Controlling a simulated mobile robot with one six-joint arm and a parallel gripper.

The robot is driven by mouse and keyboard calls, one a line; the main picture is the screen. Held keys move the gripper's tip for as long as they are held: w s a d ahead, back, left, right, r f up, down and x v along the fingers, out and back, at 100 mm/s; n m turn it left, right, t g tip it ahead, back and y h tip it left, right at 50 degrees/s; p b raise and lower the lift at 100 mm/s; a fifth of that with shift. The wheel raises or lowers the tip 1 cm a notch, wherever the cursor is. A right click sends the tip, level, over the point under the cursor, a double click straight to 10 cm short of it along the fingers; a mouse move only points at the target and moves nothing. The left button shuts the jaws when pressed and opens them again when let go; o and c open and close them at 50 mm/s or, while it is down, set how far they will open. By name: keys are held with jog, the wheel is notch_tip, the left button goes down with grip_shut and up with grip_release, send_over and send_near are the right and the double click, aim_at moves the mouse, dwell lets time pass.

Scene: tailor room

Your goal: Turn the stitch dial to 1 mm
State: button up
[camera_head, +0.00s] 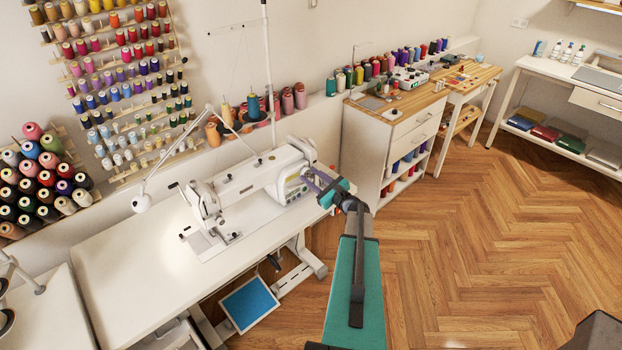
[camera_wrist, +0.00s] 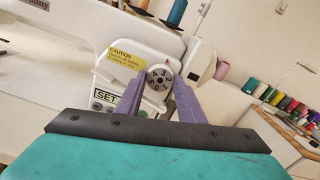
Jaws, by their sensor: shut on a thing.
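The stitch dial (camera_wrist: 160,78) is a round white knob with dark number marks on the end of the white sewing machine (camera_head: 250,178). A small red mark shows above the dial in the wrist view. My gripper (camera_wrist: 160,84) has its two purple fingers at the left and right sides of the dial, shut on it. In the head view my gripper (camera_head: 310,178) reaches the right end of the machine, and the dial is too small to read there. Which number sits at the red mark is not clear.
A yellow caution label (camera_wrist: 125,58) and a SET panel (camera_wrist: 105,97) are left of the dial. The machine's white table (camera_head: 130,270) spreads to the left. A white cabinet (camera_head: 385,135) with thread spools stands behind right. The wooden floor (camera_head: 480,230) is open at right.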

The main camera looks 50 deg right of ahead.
jog(key=shift+f, duration=0.15)
jog(key=n+b, duration=0.1)
jog(key=b, duration=0.2)
jog(key=shift+f, duration=0.1)
jog(key=n+b, duration=0.4)
jog(key=b, duration=0.5)
jog(key=shift+b, duration=0.3)
jog(key=shift+n+b, duration=0.3)
jog(key=shift+b, duration=0.55)
jog(key=n+b, duration=0.5)
jog(key=b, duration=0.7)
jog(key=shift+n, duration=0.4)
jog(key=n+b, duration=0.6)
jog(key=b, duration=0.6)
jog(key=shift+w+n+b, duration=0.1)
jog(key=shift+n+b, duration=0.3)
jog(key=n+b, duration=0.3)
jog(key=b, duration=0.3)
jog(key=shift+n, duration=0.4)
jog(key=shift+n+b, duration=0.8)
jog(key=shift+b, duration=0.4)
jog(key=shift+r+n, duration=0.25)
jog(key=shift+n, duration=0.05)
